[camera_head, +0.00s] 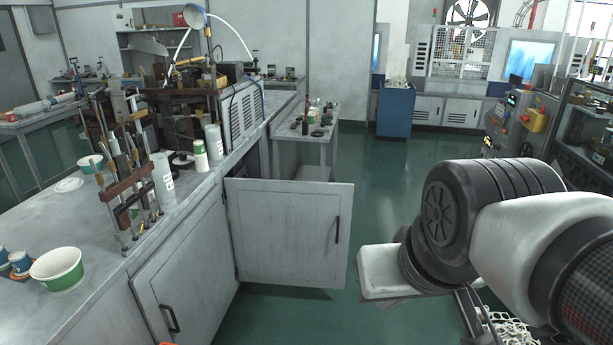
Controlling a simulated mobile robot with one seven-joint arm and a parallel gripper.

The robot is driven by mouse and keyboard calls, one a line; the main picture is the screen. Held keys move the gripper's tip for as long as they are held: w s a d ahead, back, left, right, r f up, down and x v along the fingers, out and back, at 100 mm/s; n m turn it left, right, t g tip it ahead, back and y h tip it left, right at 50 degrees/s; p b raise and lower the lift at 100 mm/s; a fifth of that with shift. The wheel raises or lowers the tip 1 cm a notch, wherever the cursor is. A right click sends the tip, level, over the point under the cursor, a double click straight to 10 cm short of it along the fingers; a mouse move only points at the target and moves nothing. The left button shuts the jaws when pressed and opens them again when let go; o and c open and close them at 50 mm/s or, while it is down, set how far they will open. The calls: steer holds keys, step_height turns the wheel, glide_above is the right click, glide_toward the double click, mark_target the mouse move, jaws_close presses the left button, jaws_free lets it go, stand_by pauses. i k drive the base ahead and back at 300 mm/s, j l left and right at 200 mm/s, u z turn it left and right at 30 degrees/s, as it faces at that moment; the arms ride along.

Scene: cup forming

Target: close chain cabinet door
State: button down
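A grey cabinet door (285,228) with a black vertical handle (337,230) stands swung open from the side of the workbench, out over the green floor. Its hinge side is at the left, by the bench. A second grey door (185,285) with a black handle (169,319) in the same bench front looks shut or nearly so. My arm comes in from the right edge, and its end lies to the right of the open door, apart from it in the picture. My gripper's fingers are not clearly visible. Any chain inside the cabinet is hidden behind the door.
The workbench top (105,212) carries a tool rack (125,175), a green-and-white tub (57,269) and white bottles. A small side table (300,135) stands behind the door. A blue bin (396,110) stands farther back. The green floor (385,180) between is clear.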

mark_target(286, 232)
steer(key=i+l, duration=0.2)
steer(key=l, duration=0.15)
steer(key=i+l, duration=0.2)
steer(key=l, duration=0.15)
steer(key=i+l, duration=0.2)
steer(key=l, duration=0.15)
steer(key=i, duration=0.75)
steer(key=i+l+u, duration=0.1)
steer(key=i, duration=0.7)
steer(key=i+j, duration=0.15)
steer(key=i, duration=0.2)
